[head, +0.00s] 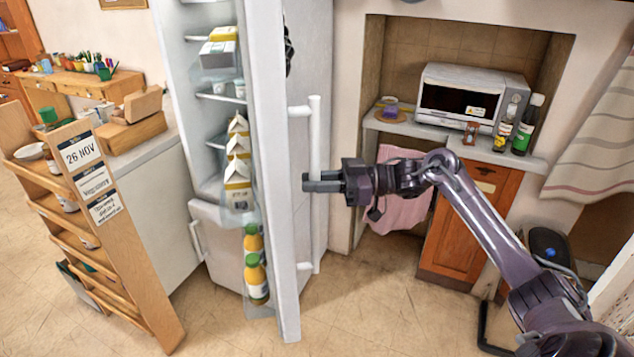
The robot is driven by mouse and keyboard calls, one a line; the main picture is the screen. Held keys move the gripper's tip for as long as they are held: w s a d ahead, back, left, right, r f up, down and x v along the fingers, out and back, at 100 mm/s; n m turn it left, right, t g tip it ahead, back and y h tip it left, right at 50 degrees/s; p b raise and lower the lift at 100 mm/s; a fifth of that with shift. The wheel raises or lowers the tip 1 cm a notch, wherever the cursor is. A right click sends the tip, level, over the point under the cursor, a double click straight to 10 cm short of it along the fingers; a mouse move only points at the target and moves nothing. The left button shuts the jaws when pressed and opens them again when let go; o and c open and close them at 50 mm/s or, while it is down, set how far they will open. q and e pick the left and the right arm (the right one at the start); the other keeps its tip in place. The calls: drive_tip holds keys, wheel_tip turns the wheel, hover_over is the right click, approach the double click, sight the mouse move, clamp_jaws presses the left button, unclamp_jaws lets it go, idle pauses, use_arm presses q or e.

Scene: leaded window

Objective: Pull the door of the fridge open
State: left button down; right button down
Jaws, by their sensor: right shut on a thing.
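The white fridge door (269,160) stands swung open, seen nearly edge-on, with its outer face turned to the right. Its long vertical white handle (315,125) is on that outer face. My right gripper (318,182) comes in from the right and is shut on the handle at about mid-height. The fingers partly hide the handle there. To the left of the door edge the fridge inside (205,160) shows, with shelves and cartons (238,165). Juice bottles (255,275) stand low in the door rack. My left gripper is not in view.
A wooden shelf rack (110,235) stands at the left, beside a white counter (165,150). A microwave (470,98) and bottles (521,130) sit in the alcove at the right. A dark bin (548,250) stands at lower right. The floor before the door is clear.

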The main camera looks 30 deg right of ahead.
drive_tip(key=shift+d+r, duration=0.15)
drive_tip(key=c, duration=1.6)
unclamp_jaws()
drive_tip(key=shift+o, duration=1.3)
drive_tip(key=shift+w, duration=0.15)
drive_tip(key=b+v, duration=0.3)
drive_tip(key=v, duration=0.4)
drive_tip(key=shift+s+d, duration=0.25)
